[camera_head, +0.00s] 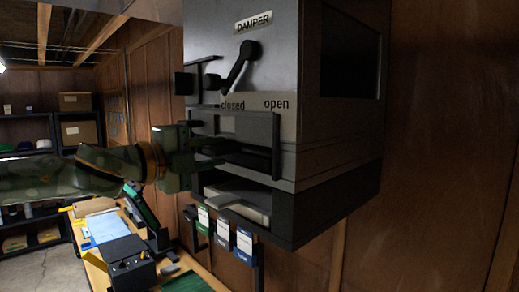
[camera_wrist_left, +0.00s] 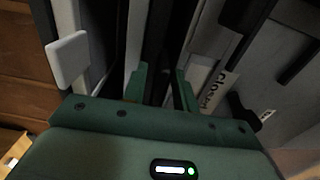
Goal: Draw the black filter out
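A grey cabinet (camera_head: 218,40) with a damper lever hangs on the wood wall in the head view. A black framed piece, which looks like the black filter (camera_head: 276,146), sits at its open slot below the "closed / open" label; much of it is shadowed. My left gripper (camera_head: 205,150) reaches into this frame from the left. In the left wrist view, the fingers of the left gripper (camera_wrist_left: 159,92) stand apart, with a dark upright part (camera_wrist_left: 155,45) between them. Contact is not clear. My right gripper is not in view.
The damper lever (camera_head: 240,65) is just above my gripper. A lower slot holds a pale panel (camera_head: 240,200), with several hanging tags (camera_head: 222,233) below. A workbench (camera_head: 92,265) with a black box (camera_head: 130,262) stands lower left. Shelves are at the far left.

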